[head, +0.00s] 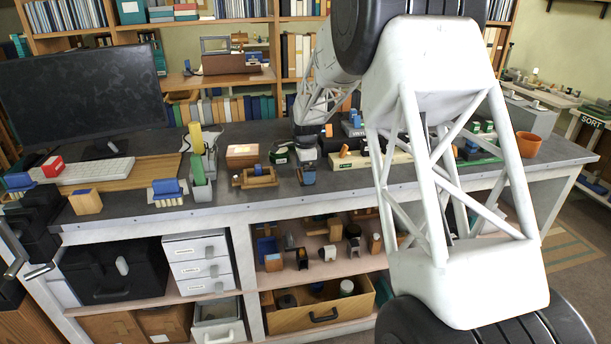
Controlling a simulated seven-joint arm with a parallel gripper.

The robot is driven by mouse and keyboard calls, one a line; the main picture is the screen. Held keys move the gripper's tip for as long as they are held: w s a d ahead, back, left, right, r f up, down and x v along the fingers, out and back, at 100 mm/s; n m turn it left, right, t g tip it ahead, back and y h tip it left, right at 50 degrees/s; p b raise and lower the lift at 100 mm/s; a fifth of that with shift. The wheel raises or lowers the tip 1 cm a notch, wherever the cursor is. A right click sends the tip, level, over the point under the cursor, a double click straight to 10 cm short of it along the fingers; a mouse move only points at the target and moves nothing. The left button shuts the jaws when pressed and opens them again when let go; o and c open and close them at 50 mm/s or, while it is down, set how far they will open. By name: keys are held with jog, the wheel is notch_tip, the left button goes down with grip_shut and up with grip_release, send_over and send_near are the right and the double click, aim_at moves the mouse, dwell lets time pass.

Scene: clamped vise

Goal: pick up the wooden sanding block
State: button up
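My arm reaches over the bench, and my gripper (306,168) is at its far end, low over the middle of the bench top. It is small and dark here, and its fingers cannot be made out against the things around it. No block can be named the sanding block with certainty. A reddish-brown wooden block with a pale top (242,155) lies left of my gripper. A wooden tool with a blue part (255,177) sits in front of that block.
A monitor (85,95) and white keyboard (95,170) fill the bench's left. A grey holder (201,165) with upright yellow and green pieces stands left of centre. A blue-topped brush (168,191) lies at the front edge. An orange pot (528,145) is at the right. My arm hides part of the bench.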

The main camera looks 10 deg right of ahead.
jog(key=shift+f, duration=0.4)
jog(key=c, duration=0.7)
jog(key=shift+r, duration=0.1)
jog(key=shift+r, duration=0.7)
notch_tip(320, 180, up, 2)
jog(key=shift+r, duration=0.1)
jog(key=s, duration=1)
jog(key=s+r, duration=0.1)
jog(key=s, duration=0.5)
jog(key=shift+a+r, duration=0.1)
jog(key=shift+a, duration=0.1)
